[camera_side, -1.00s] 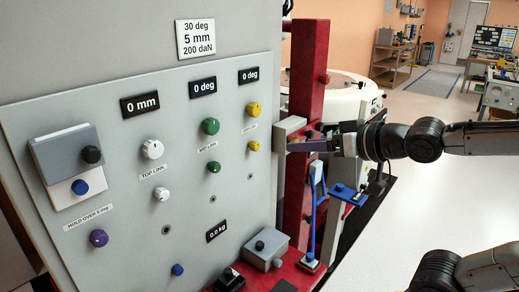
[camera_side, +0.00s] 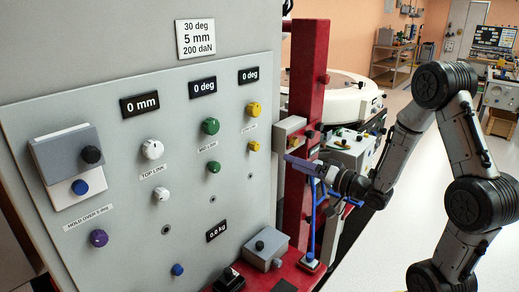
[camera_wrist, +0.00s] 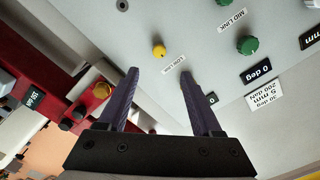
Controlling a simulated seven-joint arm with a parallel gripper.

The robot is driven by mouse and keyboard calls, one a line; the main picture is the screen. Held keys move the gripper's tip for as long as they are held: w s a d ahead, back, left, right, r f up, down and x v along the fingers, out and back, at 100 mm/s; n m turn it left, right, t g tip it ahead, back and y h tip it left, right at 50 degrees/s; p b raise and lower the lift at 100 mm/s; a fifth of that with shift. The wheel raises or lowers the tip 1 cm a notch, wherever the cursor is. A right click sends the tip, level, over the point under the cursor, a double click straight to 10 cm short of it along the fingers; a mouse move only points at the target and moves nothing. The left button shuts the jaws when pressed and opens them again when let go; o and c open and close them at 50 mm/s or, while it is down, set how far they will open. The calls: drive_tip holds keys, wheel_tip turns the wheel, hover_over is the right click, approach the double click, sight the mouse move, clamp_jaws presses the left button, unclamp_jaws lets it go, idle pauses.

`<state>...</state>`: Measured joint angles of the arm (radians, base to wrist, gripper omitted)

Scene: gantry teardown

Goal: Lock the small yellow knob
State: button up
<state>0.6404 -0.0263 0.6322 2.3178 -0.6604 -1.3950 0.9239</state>
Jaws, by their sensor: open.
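The small yellow knob (camera_side: 254,146) sits on the grey panel (camera_side: 110,150), below a larger yellow knob (camera_side: 254,109). In the wrist view the small yellow knob (camera_wrist: 159,50) shows past the gap between my fingertips, beside the LOW LINK label (camera_wrist: 172,63). The larger yellow knob does not show there; my right finger seems to cover its place. My gripper (camera_wrist: 158,74) is open and empty, facing the panel and apart from the knob. In the side view my gripper (camera_side: 288,158) is right of the knob and slightly lower, in front of the red column.
A red column (camera_side: 308,70) with a small grey box (camera_side: 288,131) stands right of the panel. Green knobs (camera_side: 211,126) lie to the left of the yellow ones. A grey box (camera_side: 265,248) and a blue handle (camera_side: 309,215) are lower down.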

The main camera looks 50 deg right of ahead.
sight(257, 148)
drive_tip(key=w, duration=1.3)
drive_tip(key=shift+w+d+r, duration=0.1)
drive_tip(key=shift+w, duration=0.3)
clamp_jaws()
